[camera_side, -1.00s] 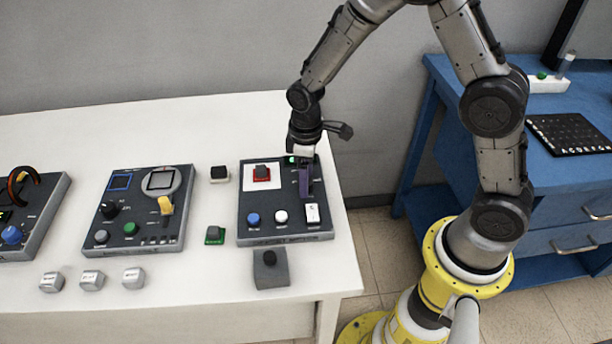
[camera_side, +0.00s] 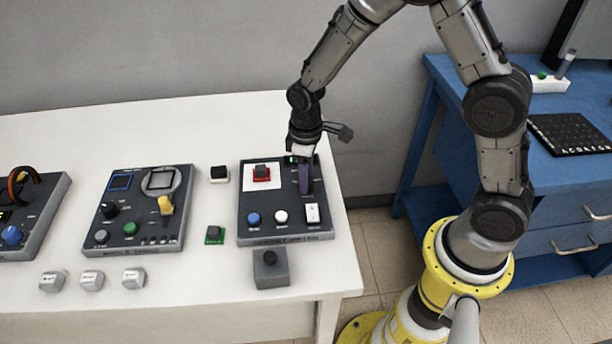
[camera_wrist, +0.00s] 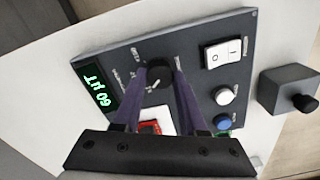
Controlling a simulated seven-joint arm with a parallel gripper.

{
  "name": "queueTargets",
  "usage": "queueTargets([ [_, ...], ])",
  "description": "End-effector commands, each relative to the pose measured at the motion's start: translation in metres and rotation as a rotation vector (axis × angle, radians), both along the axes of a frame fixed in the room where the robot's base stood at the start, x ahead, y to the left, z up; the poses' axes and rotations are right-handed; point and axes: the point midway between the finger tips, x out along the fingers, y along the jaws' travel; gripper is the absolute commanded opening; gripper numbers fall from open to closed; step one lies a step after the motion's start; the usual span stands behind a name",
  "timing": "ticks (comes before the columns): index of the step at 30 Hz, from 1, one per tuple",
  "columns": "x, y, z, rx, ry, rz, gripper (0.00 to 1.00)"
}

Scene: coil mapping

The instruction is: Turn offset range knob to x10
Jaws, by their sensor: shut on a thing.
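The offset range knob (camera_wrist: 158,76) is a round black knob on a dark grey control panel (camera_wrist: 190,48). In the wrist view the purple fingers of my gripper (camera_wrist: 160,80) sit on both sides of it and are closed on it. In the side view my gripper (camera_side: 304,188) reaches down to the upper right of the same panel (camera_side: 270,238), and its fingers hide the knob. Small markings surround the knob, but I cannot read which one it points at. A green display (camera_wrist: 97,92) beside it shows digits and letters.
The panel also carries a red button (camera_side: 262,173), a blue knob (camera_side: 253,218), a white knob (camera_side: 281,216) and a white rocker switch (camera_side: 312,213). A small grey box with a black knob (camera_side: 270,268) stands in front. Other panels (camera_side: 140,205) stand to the left.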

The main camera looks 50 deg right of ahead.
Motion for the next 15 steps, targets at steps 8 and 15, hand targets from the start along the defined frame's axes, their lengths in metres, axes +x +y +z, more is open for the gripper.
queueTargets([
  [8,0.0005,-0.0003,0.0010,0.000,-0.003,-0.214,0.00],
  [15,0.0007,-0.0006,0.0011,0.001,-0.003,-0.415,0.00],
])
